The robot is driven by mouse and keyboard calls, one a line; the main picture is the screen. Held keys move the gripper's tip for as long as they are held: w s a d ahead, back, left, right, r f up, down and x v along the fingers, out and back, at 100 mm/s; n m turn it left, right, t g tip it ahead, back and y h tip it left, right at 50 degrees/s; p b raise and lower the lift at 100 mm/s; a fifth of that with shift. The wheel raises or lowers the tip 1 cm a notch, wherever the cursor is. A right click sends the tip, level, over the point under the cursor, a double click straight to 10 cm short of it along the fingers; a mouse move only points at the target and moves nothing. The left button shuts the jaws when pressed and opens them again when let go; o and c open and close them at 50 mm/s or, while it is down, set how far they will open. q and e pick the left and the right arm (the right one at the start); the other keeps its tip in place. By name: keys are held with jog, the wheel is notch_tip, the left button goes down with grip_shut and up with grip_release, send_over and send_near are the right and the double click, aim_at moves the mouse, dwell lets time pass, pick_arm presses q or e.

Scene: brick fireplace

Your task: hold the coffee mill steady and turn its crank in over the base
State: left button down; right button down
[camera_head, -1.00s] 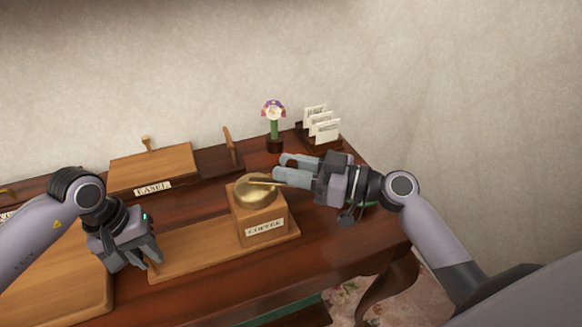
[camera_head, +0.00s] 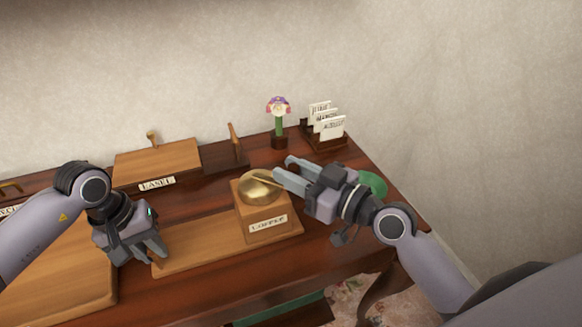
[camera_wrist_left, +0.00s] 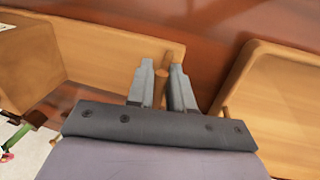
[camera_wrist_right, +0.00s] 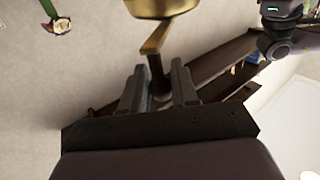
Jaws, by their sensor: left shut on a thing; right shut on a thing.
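The coffee mill is a wooden box (camera_head: 265,222) labelled COFFEE with a brass bowl (camera_head: 261,190) on top. It stands at the right end of a flat wooden base board (camera_head: 200,250). My left gripper (camera_head: 160,252) is at the board's left end; the left wrist view shows it shut on an upright wooden peg (camera_wrist_left: 160,88). My right gripper (camera_head: 283,170) is beside the bowl, at the crank's outer end. In the right wrist view the brass crank arm (camera_wrist_right: 158,38) runs from the bowl to a dark handle (camera_wrist_right: 157,75) between the fingers. Fingers partly hide the handle.
A box labelled EASEL (camera_head: 157,163) stands behind the board. A flower figure (camera_head: 279,120) and a card rack (camera_head: 325,125) are at the back right. A green round thing (camera_head: 372,184) lies behind my right wrist. A large wooden board (camera_head: 60,275) is at left.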

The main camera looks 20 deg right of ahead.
jog(key=shift+s+a+f+m+t+h, duration=0.1)
jog(key=shift+s+a+m+t+h, duration=0.1)
jog(key=shift+a+m+t+h, duration=0.25)
jog(key=shift+s+a+f+m+t+h, duration=0.1)
jog(key=shift+s+a+m+t+h, duration=0.2)
jog(key=shift+h, duration=0.4)
jog(key=shift+s+a+m+t+h, duration=0.1)
jog(key=shift+a+m+t+h, duration=0.05)
jog(key=shift+m+h, duration=0.35)
jog(key=shift+h, duration=0.35)
jog(key=c, duration=1)
grip_release()
jog(key=shift+r, duration=0.1)
jog(key=shift+d, duration=0.1)
jog(key=v, duration=1.2)
jog(key=shift+s, duration=0.1)
